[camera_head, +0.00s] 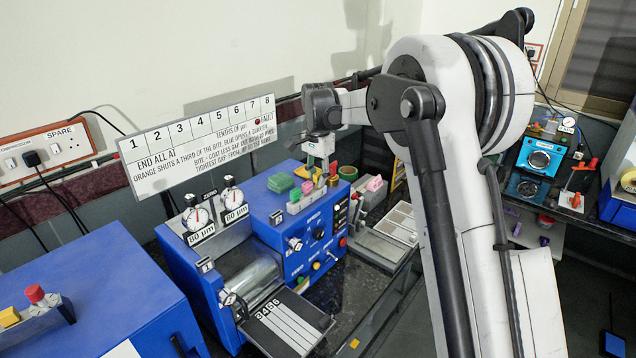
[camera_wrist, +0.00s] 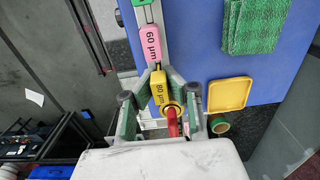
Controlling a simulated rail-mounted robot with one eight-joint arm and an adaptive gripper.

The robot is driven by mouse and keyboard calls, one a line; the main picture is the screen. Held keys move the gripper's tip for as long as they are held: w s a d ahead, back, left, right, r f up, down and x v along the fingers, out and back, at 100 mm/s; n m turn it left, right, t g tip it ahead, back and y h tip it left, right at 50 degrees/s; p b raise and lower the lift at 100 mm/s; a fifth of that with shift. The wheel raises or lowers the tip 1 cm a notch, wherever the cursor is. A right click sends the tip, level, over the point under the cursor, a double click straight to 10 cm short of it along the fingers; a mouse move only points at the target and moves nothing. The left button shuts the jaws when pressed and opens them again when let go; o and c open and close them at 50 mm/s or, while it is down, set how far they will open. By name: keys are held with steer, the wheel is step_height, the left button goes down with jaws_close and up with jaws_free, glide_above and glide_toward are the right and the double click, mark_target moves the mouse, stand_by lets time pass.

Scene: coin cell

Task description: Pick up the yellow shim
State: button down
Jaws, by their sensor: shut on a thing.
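The yellow shim (camera_wrist: 159,88), a small upright block marked 80 µm, is between the fingers of my gripper (camera_wrist: 158,76) in the wrist view. The gripper is shut on it, with a finger on either side. The shim is in line with a grey rack that also holds a pink shim (camera_wrist: 149,42) marked 60 µm. I cannot tell whether the yellow shim is still seated in the rack or lifted. In the head view my gripper (camera_head: 321,164) is over the rack on top of the blue machine, and the shim is small and partly hidden there.
A red knob (camera_wrist: 171,122) stands close beside the yellow shim. A lettered sign (camera_head: 204,146) stands behind.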

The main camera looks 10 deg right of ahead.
mark_target(317, 174)
steer(key=shift+r, duration=0.15)
stand_by(0.3)
step_height(317, 174, up, 10)
steer(key=shift+f+b, duration=0.1)
steer(key=shift+b, duration=0.7)
steer(key=shift+a+f, duration=0.1)
